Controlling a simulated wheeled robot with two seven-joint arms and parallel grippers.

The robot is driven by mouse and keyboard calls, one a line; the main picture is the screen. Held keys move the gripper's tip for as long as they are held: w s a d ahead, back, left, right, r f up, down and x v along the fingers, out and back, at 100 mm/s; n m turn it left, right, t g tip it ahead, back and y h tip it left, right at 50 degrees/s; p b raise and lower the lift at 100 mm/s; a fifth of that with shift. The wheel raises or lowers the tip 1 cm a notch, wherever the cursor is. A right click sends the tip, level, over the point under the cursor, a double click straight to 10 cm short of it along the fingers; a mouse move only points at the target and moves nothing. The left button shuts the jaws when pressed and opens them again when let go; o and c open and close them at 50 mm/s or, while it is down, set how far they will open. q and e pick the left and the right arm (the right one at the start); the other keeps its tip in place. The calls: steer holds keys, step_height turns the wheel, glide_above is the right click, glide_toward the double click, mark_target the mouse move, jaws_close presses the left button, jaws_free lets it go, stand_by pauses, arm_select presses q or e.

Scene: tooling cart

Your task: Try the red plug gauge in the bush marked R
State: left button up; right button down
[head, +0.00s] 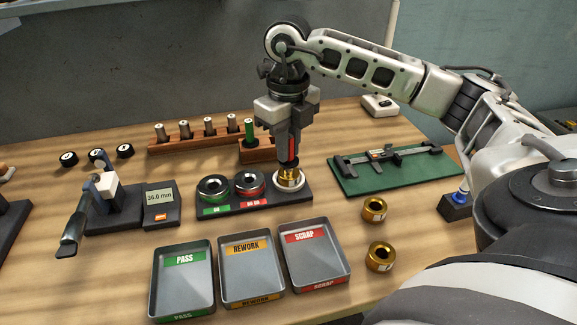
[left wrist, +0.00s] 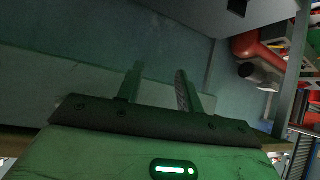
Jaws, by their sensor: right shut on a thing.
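My right gripper (head: 289,140) is shut on the red plug gauge (head: 291,150) and holds it upright, pointing down. Its dark lower end meets the top of a brass bush (head: 289,179); I cannot tell how far it is inside. That bush sits in a pale ring at the right end of a dark block (head: 215,207). Its mark cannot be read. Two more brass bushes, one upper (head: 374,210) and one lower (head: 380,257), stand on the bench at the right. My left gripper (left wrist: 158,72) shows only in the left wrist view, fingers apart and empty.
Green and red ring gauges (head: 213,187) (head: 249,184) sit on the same block. PASS (head: 154,280), REWORK (head: 223,275) and SCRAP (head: 318,275) trays stand in front. A green plug gauge (head: 249,131) stands in a wooden holder behind. A caliper (head: 385,154) lies on a green mat at right.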

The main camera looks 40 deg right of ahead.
steer(key=shift+r+p, duration=0.4)
steer(key=shift+r, duration=0.1)
steer(key=shift+f, duration=0.25)
stand_by(0.8)
steer(key=shift+f+b, duration=0.3)
steer(key=shift+b, duration=0.1)
stand_by(0.9)
steer(key=shift+s+f, duration=0.1)
steer(key=shift+f, duration=0.1)
stand_by(1.1)
steer(key=shift+r, duration=0.35)
steer(key=shift+r+p, duration=0.45)
steer(key=shift+p, duration=0.05)
steer(key=shift+r+p, duration=0.45)
steer(key=shift+r, duration=0.1)
steer(key=shift+r, duration=0.35)
